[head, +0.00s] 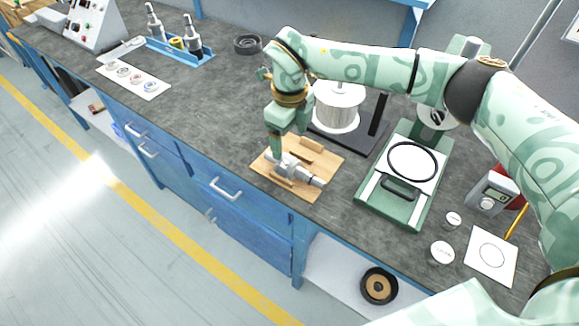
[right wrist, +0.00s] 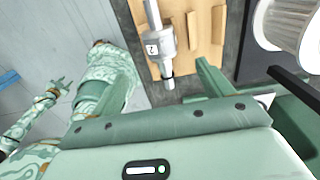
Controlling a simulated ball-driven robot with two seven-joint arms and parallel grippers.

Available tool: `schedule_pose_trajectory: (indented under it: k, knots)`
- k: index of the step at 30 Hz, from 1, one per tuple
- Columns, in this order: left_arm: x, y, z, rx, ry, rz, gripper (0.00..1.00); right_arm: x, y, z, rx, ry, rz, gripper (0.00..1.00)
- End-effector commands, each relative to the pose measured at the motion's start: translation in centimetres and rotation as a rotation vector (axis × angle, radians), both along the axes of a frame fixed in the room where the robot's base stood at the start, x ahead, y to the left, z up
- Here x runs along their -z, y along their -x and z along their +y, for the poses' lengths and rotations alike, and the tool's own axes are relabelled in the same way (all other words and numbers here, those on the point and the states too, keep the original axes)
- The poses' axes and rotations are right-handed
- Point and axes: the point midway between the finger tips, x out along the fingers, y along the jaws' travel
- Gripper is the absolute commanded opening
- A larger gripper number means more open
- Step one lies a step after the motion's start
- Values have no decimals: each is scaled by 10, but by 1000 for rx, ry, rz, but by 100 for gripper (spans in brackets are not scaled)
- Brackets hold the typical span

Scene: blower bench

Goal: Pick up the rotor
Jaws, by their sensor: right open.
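The rotor (head: 298,170) is a silver-grey metal shaft with a thicker body. It lies on a light wooden board (head: 318,150) with raised wooden blocks. My right gripper (head: 283,150) is open and points down over the rotor's far-left end, hiding part of it. I cannot tell whether the fingers touch it. In the right wrist view the rotor (right wrist: 160,44) shows beyond the open jaws, with a small white label on its body and nothing between the fingers. My left gripper (right wrist: 60,90) shows small at the left of that view, its jaw state unclear.
A white coil-like cylinder on a black stand (head: 340,106) stands just behind the board. A green fixture with a black ring (head: 410,161) is to the right. A blue tool tray (head: 182,50) sits far left. The bench left of the board is clear.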

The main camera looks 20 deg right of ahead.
Motion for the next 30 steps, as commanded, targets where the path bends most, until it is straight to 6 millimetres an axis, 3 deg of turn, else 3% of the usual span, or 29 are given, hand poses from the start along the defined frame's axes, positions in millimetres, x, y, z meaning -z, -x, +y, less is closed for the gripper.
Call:
schedule_pose_trajectory:
  k: [1, 3, 10, 18, 26, 30]
  knots:
    - [4, 1, 3, 1, -4, 3, 36, 15, 1, 0, 1, 0, 5, 79]
    - [7, -2, 7, 2, -9, 0, 36, 26, 0, 0, 1, 0, 3, 79]
    - [11, -24, 6, 0, -5, -35, 36, 41, 0, 0, 1, -1, 0, 79]
    - [24, -16, -3, -4, 5, -17, 36, 83, 2, 0, 2, -2, 4, 79]
    - [24, -12, -3, -3, 4, -11, 36, 88, 1, 0, 2, -2, -1, 79]
    - [24, -11, -2, -2, 3, -11, 36, 87, 1, 0, 2, -2, -1, 46]
